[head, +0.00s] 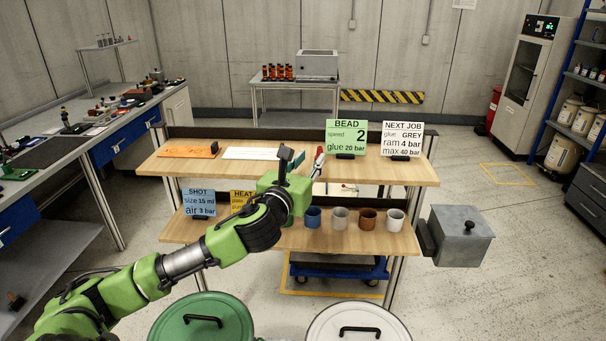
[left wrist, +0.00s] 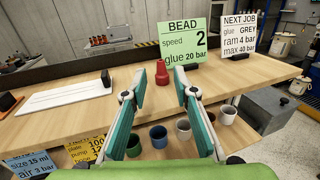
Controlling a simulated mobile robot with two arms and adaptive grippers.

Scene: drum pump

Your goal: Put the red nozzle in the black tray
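A red nozzle-like piece (left wrist: 162,73) stands on the wooden upper shelf in the left wrist view, in front of the green BEAD card. In the head view a bit of red (head: 320,151) shows by the fingers. My left gripper (head: 307,164) reaches over the shelf; in the left wrist view its fingers (left wrist: 157,94) are spread, with nothing visibly clamped between them. I cannot make out the black tray with certainty. My right gripper is not in view.
The BEAD card (head: 346,138) and NEXT JOB card (head: 402,139) stand at the upper shelf's right. An orange plate (head: 188,149) and a white plate (head: 250,153) lie left. Several cups, including a blue one (head: 312,217), stand on the lower shelf. Two lidded drums, green (head: 203,323) and white (head: 358,318), stand in front.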

